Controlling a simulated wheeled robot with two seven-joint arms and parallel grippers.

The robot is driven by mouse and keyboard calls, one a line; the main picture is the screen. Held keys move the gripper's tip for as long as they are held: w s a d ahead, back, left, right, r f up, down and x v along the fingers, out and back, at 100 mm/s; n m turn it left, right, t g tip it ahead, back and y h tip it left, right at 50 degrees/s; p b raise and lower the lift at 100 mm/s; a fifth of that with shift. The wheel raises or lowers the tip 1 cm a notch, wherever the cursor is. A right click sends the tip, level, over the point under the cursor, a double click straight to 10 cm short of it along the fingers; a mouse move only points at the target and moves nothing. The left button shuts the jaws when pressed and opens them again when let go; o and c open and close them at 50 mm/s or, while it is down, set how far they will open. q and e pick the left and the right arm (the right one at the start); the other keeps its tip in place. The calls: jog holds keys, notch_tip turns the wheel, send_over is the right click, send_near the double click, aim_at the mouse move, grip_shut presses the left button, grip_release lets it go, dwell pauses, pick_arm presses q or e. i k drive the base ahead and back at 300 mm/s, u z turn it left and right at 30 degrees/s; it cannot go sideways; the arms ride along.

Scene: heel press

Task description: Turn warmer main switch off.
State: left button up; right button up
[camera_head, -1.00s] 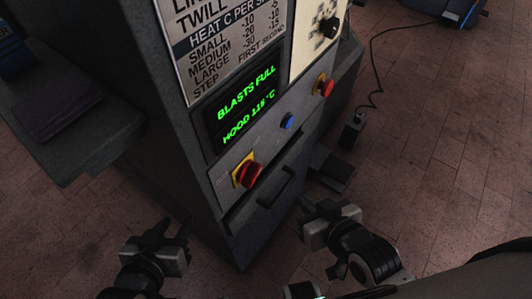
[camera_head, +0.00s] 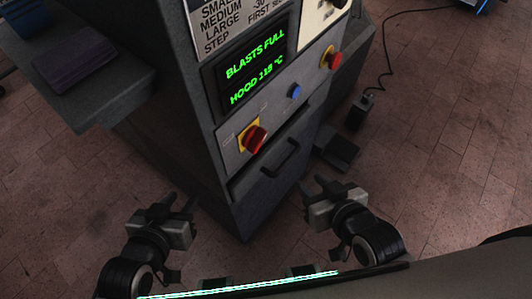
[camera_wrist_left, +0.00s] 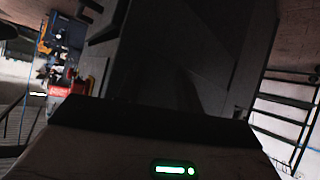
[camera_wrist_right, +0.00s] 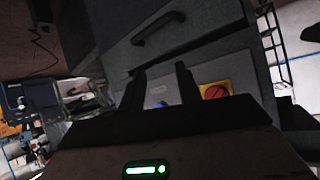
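The red rotary switch (camera_head: 254,139) sits on a yellow plate low on the warmer's front panel, left of the drawer handle. It also shows in the right wrist view (camera_wrist_right: 215,92); I cannot read its position marks. The green display (camera_head: 254,72) above it is lit and reads "BLASTS FULL" and a hood temperature. My left gripper (camera_head: 178,203) is open and empty, below and left of the switch, clear of the cabinet. My right gripper (camera_head: 328,186) is open and empty, below and right of the switch. The left fingers are not distinguishable in the left wrist view.
A blue button (camera_head: 294,92) and a red button on yellow (camera_head: 331,58) sit on the same panel. A black drawer handle (camera_head: 279,158) sticks out below. A shelf (camera_head: 98,95) juts out at left. A dark pedal (camera_head: 337,152) and a cable lie on the floor at right.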

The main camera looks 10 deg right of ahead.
aim_at(254, 138)
jog(key=k, duration=0.85)
jog(key=z, duration=0.8)
jog(key=i, duration=0.75)
jog(key=u, duration=1.05)
